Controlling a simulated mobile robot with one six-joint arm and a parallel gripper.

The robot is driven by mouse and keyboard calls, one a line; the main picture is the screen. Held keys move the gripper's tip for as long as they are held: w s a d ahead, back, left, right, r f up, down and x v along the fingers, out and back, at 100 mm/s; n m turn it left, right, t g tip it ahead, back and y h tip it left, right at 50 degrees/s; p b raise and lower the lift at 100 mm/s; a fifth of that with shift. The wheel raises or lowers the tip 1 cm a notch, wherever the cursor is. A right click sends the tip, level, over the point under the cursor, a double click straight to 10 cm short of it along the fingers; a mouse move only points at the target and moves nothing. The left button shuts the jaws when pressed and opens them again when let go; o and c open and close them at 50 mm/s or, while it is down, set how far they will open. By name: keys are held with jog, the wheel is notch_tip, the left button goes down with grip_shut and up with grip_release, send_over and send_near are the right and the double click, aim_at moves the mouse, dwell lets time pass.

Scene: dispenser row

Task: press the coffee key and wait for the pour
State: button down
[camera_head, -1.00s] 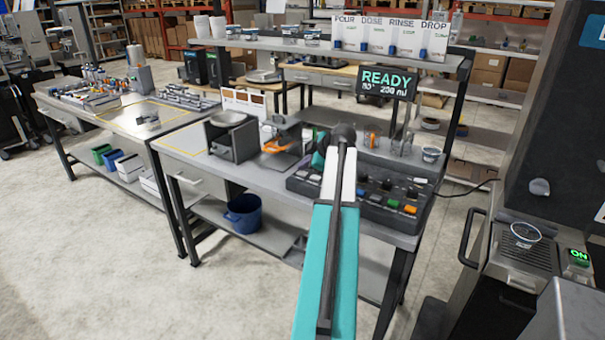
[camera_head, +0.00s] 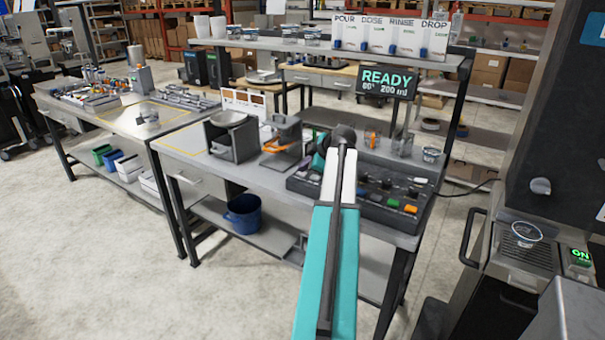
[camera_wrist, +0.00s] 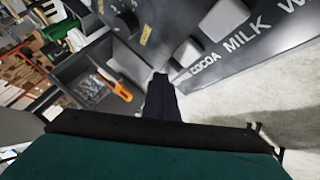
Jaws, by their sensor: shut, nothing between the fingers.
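The key panel (camera_head: 352,207) is a dark box with grey, blue, orange and green keys on the bench, partly hidden behind my arm. In the wrist view its face shows grey keys (camera_wrist: 187,52) and the labels COCOA and MILK; a label reading coffee is not visible. My gripper (camera_wrist: 161,84) is shut and empty, its dark tip close to the panel edge by the COCOA label. I cannot tell whether it touches. A cup (camera_head: 526,231) stands on the machine's grate at the right.
A grey stand (camera_head: 232,140) and an orange-handled item (camera_head: 281,141) are left of the panel. A glass jar (camera_head: 403,146) and a cup (camera_head: 431,154) stand behind it. A blue bucket (camera_head: 243,213) is on the lower shelf. The floor at left is clear.

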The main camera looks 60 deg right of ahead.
aim_at(304, 174)
jog(key=shift+f, duration=0.15)
dwell(0.5)
jog(key=shift+r, duration=0.9)
jog(key=shift+r, duration=0.15)
jog(key=shift+r+p, duration=0.85)
jog(key=shift+r, duration=1.55)
